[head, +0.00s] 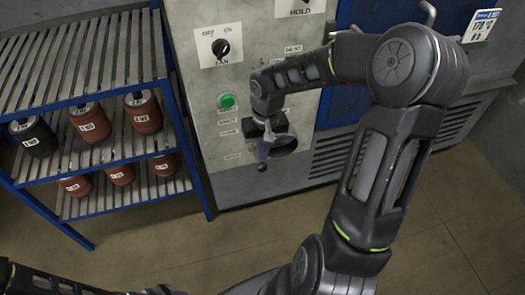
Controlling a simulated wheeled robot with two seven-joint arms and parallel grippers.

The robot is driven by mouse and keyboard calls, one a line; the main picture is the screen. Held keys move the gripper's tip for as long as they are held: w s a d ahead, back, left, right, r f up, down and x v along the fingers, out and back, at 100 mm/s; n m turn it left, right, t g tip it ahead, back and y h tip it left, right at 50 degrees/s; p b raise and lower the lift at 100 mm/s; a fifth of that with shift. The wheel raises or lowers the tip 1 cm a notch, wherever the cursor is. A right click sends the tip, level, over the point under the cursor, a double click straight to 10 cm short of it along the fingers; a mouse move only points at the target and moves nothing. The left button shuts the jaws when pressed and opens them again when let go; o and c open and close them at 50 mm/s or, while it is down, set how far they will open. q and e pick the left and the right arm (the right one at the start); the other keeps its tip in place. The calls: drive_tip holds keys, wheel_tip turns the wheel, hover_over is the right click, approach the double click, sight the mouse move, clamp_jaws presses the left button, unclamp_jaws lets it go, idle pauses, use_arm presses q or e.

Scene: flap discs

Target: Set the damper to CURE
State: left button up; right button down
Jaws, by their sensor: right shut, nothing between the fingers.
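The damper's position is hard to read, because my right arm covers much of the grey control panel (200,80). A small dark ball knob (262,167) shows low on the panel, just below my right gripper; I cannot tell for sure that it is the damper's handle. My right gripper (263,152) is shut and empty, pointing down in front of the panel. Whether it touches the knob is unclear. Several small labels (229,121) run down the panel left of the gripper, too small to read. My left gripper is out of view.
A FAN knob (220,47) and a green button (227,100) are on the panel. A dark round part (285,144) sits right of the gripper. A blue rack (75,102) with red and black rolls stands left. Floor (440,220) is clear at right.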

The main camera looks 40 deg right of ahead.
drive_tip(key=shift+f, duration=0.1)
